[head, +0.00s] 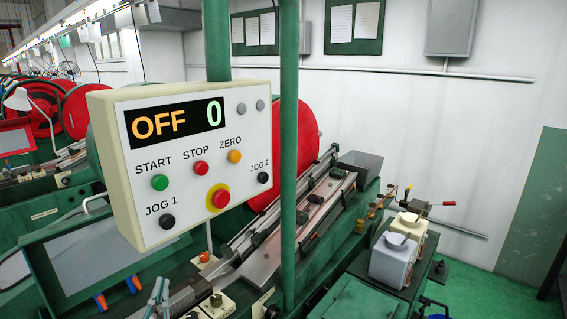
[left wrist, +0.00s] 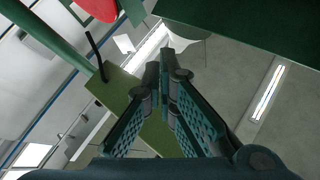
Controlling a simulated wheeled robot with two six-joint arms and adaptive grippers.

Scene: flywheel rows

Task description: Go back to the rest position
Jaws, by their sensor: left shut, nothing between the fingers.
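My left gripper (head: 157,293) shows at the bottom edge of the head view, pointing up, below the control box. In the left wrist view its two fingers (left wrist: 160,75) meet at the tips, shut with nothing between them. The control box (head: 195,150) hangs on a green post and its display reads OFF and 0. It carries START, STOP, ZERO and two JOG buttons, and a red button on a yellow ring. The gripper appears apart from these buttons. My right gripper does not show.
A machine bed (head: 285,225) with metal rails runs behind the post. Red flywheels (head: 78,110) stand behind. Two pale containers (head: 390,260) stand on a green surface at right. A green post (head: 289,150) rises right of the box. Green floor (head: 480,295) shows clear at lower right.

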